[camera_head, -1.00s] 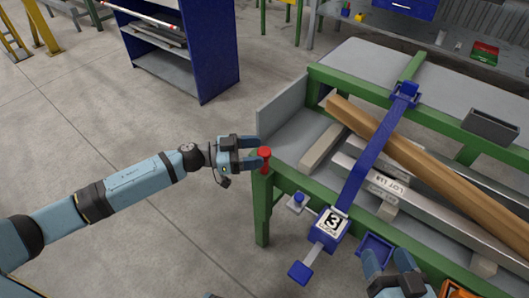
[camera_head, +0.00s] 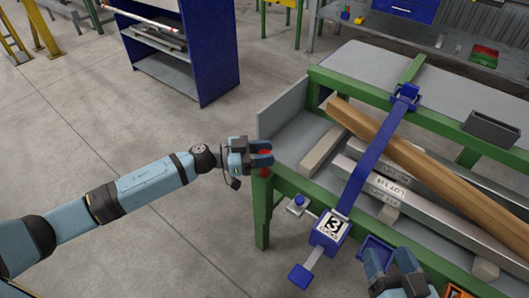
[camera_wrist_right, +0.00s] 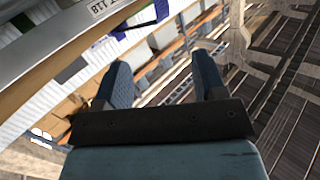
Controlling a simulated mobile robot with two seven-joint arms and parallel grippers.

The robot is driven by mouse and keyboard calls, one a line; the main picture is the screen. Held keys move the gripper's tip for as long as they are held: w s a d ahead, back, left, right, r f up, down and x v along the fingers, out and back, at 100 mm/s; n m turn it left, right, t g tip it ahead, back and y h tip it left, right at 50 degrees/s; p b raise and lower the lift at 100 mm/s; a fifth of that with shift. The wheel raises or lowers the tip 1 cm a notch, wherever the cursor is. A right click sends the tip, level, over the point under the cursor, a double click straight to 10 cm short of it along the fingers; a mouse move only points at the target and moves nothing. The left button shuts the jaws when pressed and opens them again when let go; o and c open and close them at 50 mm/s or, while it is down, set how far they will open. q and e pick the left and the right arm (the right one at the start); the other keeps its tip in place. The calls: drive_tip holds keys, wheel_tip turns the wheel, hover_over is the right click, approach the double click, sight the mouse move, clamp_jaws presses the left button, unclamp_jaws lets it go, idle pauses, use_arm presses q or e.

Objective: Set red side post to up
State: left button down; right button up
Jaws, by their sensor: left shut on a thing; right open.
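The red side post (camera_head: 265,173) stands at the near left corner of the green-framed runout table (camera_head: 315,187). In the head view my left gripper (camera_head: 264,153) is shut on the red post near its top. Its fingers hide most of the post's head, and only small bits of red show. Whether the post is up or down I cannot tell. My right gripper (camera_head: 390,272) is open and empty by the table's front side, low in the head view. Its two open fingers also show in the right wrist view (camera_wrist_right: 163,72).
A blue clamp arm (camera_head: 375,155) with a box marked 3 (camera_head: 331,226) crosses the table. A brown beam (camera_head: 420,163) and metal bars (camera_head: 400,187) lie on it. A dark grey bin (camera_head: 491,128) sits at the right. Open floor lies left of the table.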

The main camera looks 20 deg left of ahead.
use_arm(q)
drive_tip(key=shift+r, duration=0.25)
wheel_tip(320, 180, up, 4)
drive_tip(key=p, duration=0.5)
drive_tip(key=shift+r, duration=0.2)
use_arm(e)
drive_tip(key=s+d+f+g+h, duration=0.2)
drive_tip(key=s+d+f+g, duration=0.15)
drive_tip(key=f, duration=0.25)
use_arm(q)
wheel_tip(320, 180, up, 15)
drive_tip(key=p, duration=1.7)
use_arm(e)
wheel_tip(320, 180, up, 6)
drive_tip(key=d+g+h, duration=0.1)
drive_tip(key=shift+s+d+h, duration=0.25)
drive_tip(key=shift+d+h, duration=0.05)
drive_tip(key=shift+d, duration=0.1)
use_arm(q)
drive_tip(key=shift+f, duration=0.1)
use_arm(e)
drive_tip(key=shift+r, duration=0.1)
use_arm(q)
drive_tip(key=c, duration=0.7)
unclamp_jaws()
